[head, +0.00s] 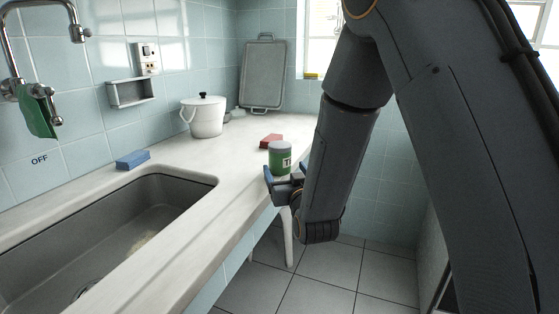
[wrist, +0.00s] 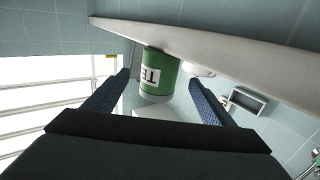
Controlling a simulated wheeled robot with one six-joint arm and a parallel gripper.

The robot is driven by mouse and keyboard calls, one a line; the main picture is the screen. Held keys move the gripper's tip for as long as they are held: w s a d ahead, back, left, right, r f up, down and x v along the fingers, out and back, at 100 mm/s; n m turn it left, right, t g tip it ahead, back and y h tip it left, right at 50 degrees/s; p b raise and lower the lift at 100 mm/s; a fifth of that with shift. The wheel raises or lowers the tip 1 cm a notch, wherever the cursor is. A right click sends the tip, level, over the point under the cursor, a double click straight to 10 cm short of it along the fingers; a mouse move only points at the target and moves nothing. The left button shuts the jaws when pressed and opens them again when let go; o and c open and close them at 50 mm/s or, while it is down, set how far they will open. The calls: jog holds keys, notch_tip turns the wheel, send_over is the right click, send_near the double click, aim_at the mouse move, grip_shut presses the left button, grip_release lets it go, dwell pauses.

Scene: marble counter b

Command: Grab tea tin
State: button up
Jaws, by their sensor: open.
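The tea tin (head: 280,162) is a green cylinder with a grey lid and a white label. It stands upright near the front edge of the counter (head: 240,175). My gripper (head: 284,178) is at the tin's height, with a blue finger to either side of its lower part. In the wrist view the tin (wrist: 160,85) shows between the two open fingers (wrist: 159,80), with a visible gap on each side. The label there reads "TE", and the rest is turned out of sight. How deep the tin sits between the fingers is hard to tell.
A red block (head: 271,140) lies just behind the tin. A white lidded pot (head: 205,117) and a grey tray (head: 262,75) stand farther back by the tiled wall. A blue sponge (head: 132,159) lies beside the sink (head: 110,235). The counter left of the tin is clear.

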aim_at(283, 164)
jog(key=x, duration=0.5)
jog(key=shift+r, duration=0.1)
jog(key=c, duration=1.3)
jog(key=shift+r, duration=0.1)
